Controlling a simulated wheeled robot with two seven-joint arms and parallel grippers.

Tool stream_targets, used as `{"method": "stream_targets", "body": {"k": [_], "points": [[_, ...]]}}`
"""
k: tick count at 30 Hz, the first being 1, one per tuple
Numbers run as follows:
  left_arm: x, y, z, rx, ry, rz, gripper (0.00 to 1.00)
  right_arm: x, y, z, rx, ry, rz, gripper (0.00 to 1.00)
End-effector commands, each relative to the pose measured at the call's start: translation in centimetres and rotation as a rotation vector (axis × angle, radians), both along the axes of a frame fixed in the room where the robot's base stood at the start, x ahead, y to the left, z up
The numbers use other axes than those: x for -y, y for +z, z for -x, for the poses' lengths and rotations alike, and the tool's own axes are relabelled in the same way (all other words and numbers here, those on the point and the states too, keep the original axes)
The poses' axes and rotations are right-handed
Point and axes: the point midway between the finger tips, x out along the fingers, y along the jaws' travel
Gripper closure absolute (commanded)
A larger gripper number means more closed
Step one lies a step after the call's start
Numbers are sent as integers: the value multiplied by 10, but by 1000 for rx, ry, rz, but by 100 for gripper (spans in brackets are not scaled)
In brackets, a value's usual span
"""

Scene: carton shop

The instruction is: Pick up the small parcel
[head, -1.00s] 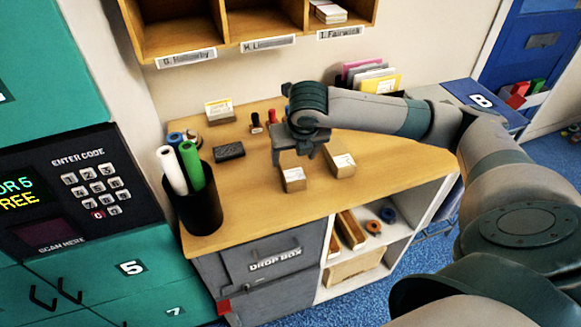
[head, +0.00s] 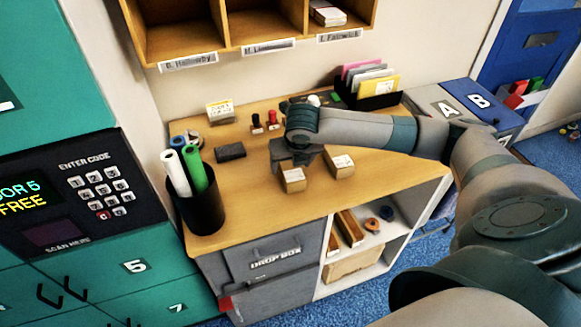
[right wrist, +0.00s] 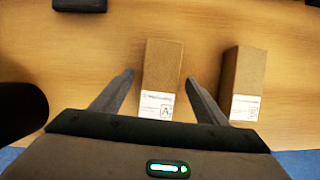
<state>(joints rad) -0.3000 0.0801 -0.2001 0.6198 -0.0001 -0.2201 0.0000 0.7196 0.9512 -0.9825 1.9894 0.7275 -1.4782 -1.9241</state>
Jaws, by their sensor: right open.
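Two small brown cardboard parcels with white labels lie on the wooden counter (head: 390,170). The left parcel (head: 293,180) is directly below my right gripper (head: 290,163); the right parcel (head: 342,167) is just beside it. In the right wrist view, the left parcel (right wrist: 160,68), its label marked A, sits between the open fingers of my gripper (right wrist: 160,77), with a gap on both sides. The right parcel (right wrist: 244,72) is outside the right finger. They look similar in size. I cannot tell the fingers' height above the counter. My left gripper is out of view.
A black pot with paper rolls (head: 197,203) stands at the counter's left. A dark block (head: 230,151), stamps (head: 272,121) and a card holder (head: 380,90) are further back. Pigeonholes (head: 250,25) hang above. The front right counter is clear.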

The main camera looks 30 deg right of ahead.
Motion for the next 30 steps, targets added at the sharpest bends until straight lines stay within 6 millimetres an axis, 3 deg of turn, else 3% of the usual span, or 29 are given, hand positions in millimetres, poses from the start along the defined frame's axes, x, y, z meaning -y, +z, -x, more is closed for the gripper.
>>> {"method": "stream_targets", "body": {"k": [6, 20, 21, 27, 30], "points": [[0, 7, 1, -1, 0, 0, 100, 2, -18, -6, 0, 0, 0, 33], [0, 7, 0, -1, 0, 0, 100, 3, -19, -7, 0, 1, 0, 33], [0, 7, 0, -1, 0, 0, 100, 3, -19, -7, 0, 1, 0, 35], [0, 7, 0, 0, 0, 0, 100, 3, -19, -7, 0, 1, 0, 82], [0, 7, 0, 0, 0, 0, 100, 3, -18, -7, 1, 0, 0, 82]]}}
